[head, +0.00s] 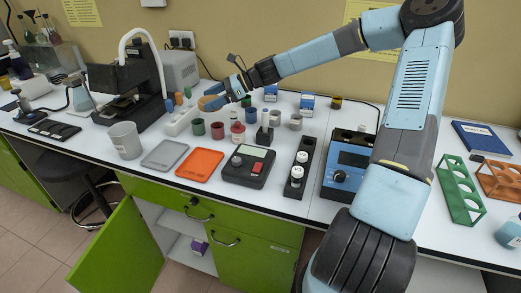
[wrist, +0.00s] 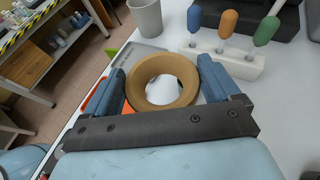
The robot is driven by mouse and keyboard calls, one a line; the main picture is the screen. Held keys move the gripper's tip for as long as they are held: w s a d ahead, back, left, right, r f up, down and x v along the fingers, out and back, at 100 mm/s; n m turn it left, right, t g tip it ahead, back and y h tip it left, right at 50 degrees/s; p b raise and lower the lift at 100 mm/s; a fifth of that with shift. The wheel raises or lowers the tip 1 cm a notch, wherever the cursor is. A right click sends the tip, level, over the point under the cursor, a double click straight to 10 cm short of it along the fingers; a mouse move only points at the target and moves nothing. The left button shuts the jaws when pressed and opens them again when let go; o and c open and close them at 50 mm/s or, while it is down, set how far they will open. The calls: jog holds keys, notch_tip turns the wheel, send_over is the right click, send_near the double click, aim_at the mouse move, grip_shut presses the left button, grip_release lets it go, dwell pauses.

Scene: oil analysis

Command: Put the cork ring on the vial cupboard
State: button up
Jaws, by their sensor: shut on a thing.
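The cork ring (wrist: 187,90) is a thick tan ring with a wide round hole. In the wrist view it sits between the two blue fingers of my gripper (wrist: 161,72), which is shut on its outer sides. In the head view my gripper (head: 217,98) is above the back of the white bench, and the ring (head: 206,103) shows only partly. Below the bench is a green cupboard (head: 253,258) with an open door (head: 118,250) at its left. I cannot tell whether this is the vial cupboard.
A white block with coloured-handled tools (wrist: 230,62) stands close to the ring. Several small pots, including a red one (head: 217,130), stand below my gripper. A grey beaker (head: 125,140), a grey tray (head: 165,154) and an orange tray (head: 200,164) are nearer the front edge.

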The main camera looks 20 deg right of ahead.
jog(key=shift+w+d, duration=0.1)
jog(key=shift+w, duration=0.1)
jog(key=w+a+f, duration=0.1)
jog(key=w+f, duration=0.3)
jog(key=w, duration=0.5)
send_over(209, 120)
notch_tip(209, 120, down, 5)
jog(key=shift+s+d+f, duration=0.1)
jog(key=shift+s+d, duration=0.05)
jog(key=shift+w+f, duration=0.35)
jog(key=shift+f, duration=0.2)
notch_tip(209, 120, down, 3)
jog(key=shift+r, duration=0.1)
jog(key=o, duration=0.7)
jog(key=shift+o, duration=0.2)
